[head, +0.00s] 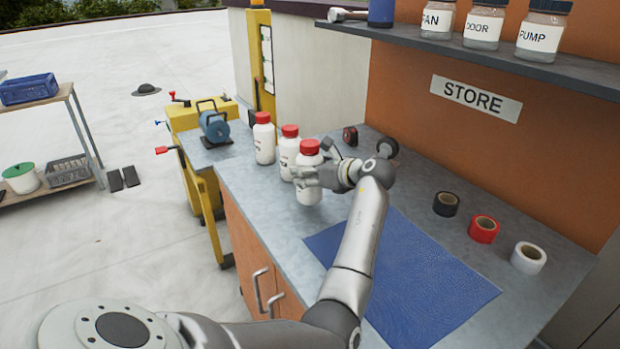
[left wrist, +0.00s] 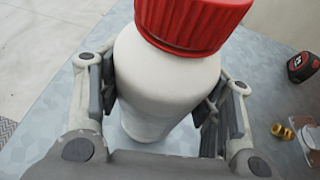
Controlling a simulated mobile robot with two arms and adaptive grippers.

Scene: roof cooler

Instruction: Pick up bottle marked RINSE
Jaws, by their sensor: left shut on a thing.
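Three white bottles with red caps stand in a row on the grey bench. The far one (head: 264,140) and the middle one (head: 289,152) are clear of my gripper. My left gripper (head: 312,178) is shut on the nearest bottle (head: 308,196), with its fingers around the body. In the left wrist view the held bottle (left wrist: 160,80) is upright between both finger pads. Its visible side there is plain white, and I cannot read its label. Fingers cover part of it in the head view. I cannot make out the word RINSE on any bottle. My right gripper is not in view.
A blue mat (head: 405,275) lies on the bench, with black (head: 445,204), red (head: 483,229) and white (head: 528,257) tape rolls to its right. A tape measure (head: 350,136) lies behind the bottles. A shelf (head: 480,62) with labelled jars overhangs the bench.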

